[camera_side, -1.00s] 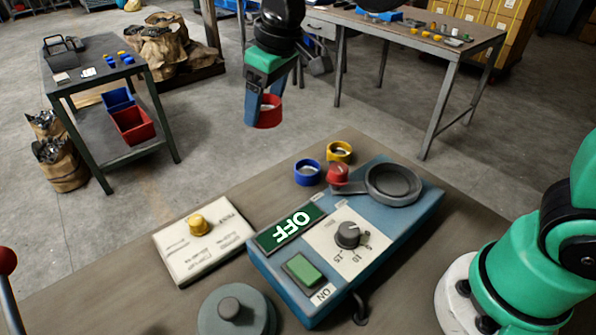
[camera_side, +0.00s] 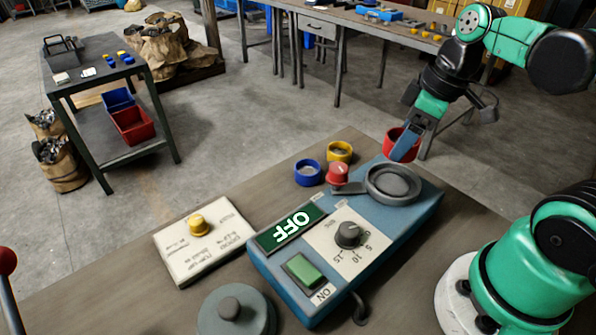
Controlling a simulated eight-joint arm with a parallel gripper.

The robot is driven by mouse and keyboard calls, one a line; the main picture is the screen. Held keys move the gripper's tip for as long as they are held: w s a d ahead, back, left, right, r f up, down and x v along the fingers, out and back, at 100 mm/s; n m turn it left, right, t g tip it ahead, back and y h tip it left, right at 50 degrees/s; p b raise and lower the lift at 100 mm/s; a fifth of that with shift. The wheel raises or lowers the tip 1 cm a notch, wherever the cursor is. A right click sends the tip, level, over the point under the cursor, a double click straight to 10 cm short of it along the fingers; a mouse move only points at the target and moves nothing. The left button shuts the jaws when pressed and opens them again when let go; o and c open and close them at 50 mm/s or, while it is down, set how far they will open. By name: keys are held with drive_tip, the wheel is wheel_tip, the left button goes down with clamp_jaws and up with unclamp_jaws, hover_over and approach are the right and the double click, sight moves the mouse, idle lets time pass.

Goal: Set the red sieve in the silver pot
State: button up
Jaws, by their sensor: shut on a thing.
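The red sieve (camera_side: 393,137) is a short red ring. My gripper (camera_side: 404,150) is shut on it and holds it above the back right part of the blue machine, above and slightly behind the silver pot in the picture; the fingers hide part of the ring. The silver pot (camera_side: 393,181) is a round grey dish on the blue machine, with an arm reaching to its left. It looks empty from here.
A blue ring (camera_side: 308,173), a yellow ring (camera_side: 339,151) and a red knob-like piece (camera_side: 338,174) stand left of the pot. The blue machine (camera_side: 428,206) has a dial (camera_side: 348,234) and green button (camera_side: 302,269). A white box (camera_side: 203,242) lies left.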

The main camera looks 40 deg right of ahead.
drive_tip(key=shift+s+d+f, duration=0.1)
drive_tip(key=shift+s+f, duration=0.1)
drive_tip(key=shift+f, duration=0.1)
hover_over(388, 183)
drive_tip(key=s, duration=0.1)
drive_tip(key=shift+d+f, duration=0.15)
drive_tip(key=shift+f, duration=1.95)
drive_tip(key=shift+f, duration=0.8)
drive_tip(key=o, duration=1.3)
drive_tip(key=shift+o, duration=0.3)
drive_tip(key=shift+r, duration=3)
